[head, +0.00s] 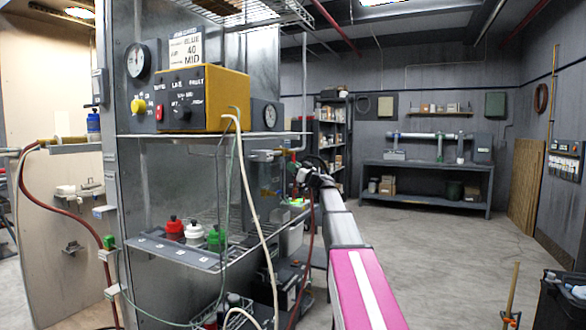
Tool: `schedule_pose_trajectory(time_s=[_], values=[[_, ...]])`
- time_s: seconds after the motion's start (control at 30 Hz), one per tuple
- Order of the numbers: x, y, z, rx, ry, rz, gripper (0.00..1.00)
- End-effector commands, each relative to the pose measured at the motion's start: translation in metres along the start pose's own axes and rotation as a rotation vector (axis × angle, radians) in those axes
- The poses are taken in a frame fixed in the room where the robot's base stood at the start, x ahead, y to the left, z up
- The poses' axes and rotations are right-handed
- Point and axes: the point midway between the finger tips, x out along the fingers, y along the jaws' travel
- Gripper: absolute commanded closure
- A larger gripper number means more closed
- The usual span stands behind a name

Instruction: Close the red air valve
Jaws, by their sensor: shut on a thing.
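My arm reaches forward from the lower right to the right side of the grey metal booth. My gripper (303,174) is at the far end of it, small and partly hidden by my own wrist. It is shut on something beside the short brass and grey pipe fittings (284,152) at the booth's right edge. The red air valve is mostly hidden there, and its handle angle cannot be made out. The gripper's place at these fittings fits a hold on the valve.
A yellow control box (203,98) stands on the booth's upper shelf. A lower shelf (170,252) holds red, white and green capped bottles. A pale hose (256,205) hangs in front. A workbench (428,172) stands at the back. The floor on the right is mostly clear.

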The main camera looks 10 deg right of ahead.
Motion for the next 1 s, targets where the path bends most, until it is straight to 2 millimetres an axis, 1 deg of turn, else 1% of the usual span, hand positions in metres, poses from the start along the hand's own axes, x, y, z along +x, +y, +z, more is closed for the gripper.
schedule_pose_trajectory(time_s=[0.23, 0.27, 0.3, 0.33, 0.57, 0.67, 0.77, 1.0], values=[[0.0, 0.001, 0.001, -0.009, -0.003, 0.001, 1.0], [0.0, 0.001, 0.001, -0.008, -0.003, 0.001, 0.73], [0.0, 0.001, 0.001, -0.008, -0.003, 0.001, 0.6], [0.0, 0.001, 0.001, -0.007, -0.002, 0.001, 0.58], [0.0, 0.001, 0.0, -0.004, -0.001, 0.001, 0.58], [-0.004, 0.0, 0.0, -0.004, -0.001, 0.001, 0.58], [-0.015, -0.001, 0.0, -0.003, -0.001, 0.001, 0.58], [-0.06, -0.001, 0.0, -0.004, -0.001, 0.002, 0.58]])
